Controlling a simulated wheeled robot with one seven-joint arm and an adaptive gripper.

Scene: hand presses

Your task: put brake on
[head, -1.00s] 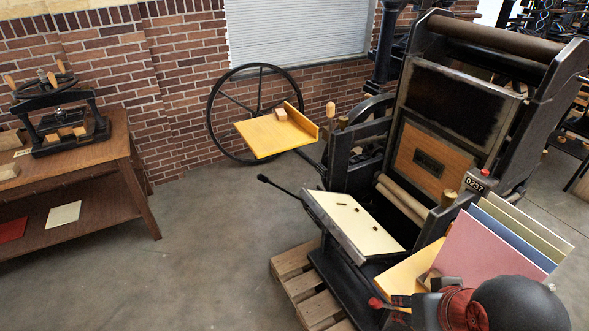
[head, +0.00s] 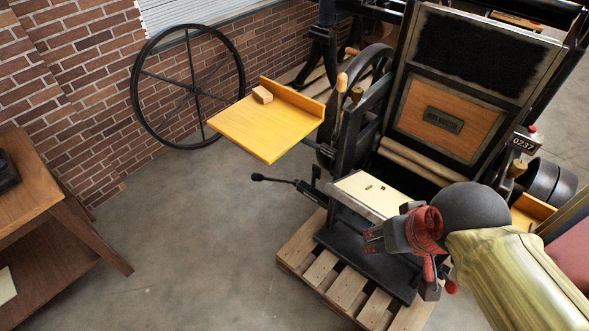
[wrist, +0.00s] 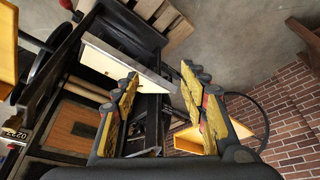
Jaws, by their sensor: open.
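The black hand press (head: 334,222) stands on a wooden pallet. A long thin lever with a black knob (head: 258,177) sticks out from its left side. A lever with a wooden handle (head: 341,82) stands upright beside the press wheel. A red knob (head: 450,287) shows low at the front right; it also shows in the wrist view (wrist: 66,4). No label tells which of these is the brake. My gripper (head: 401,266) is open and empty, in front of the cream-topped bed (head: 370,189). In the wrist view, its fingers (wrist: 158,75) are spread, with the press between and behind them.
A yellow feed board (head: 255,125) with a small wooden block (head: 262,95) juts out left of the press. A large spoked wheel (head: 139,97) leans by the brick wall. A wooden table (head: 40,190) stands at far left. Floor between table and pallet is clear.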

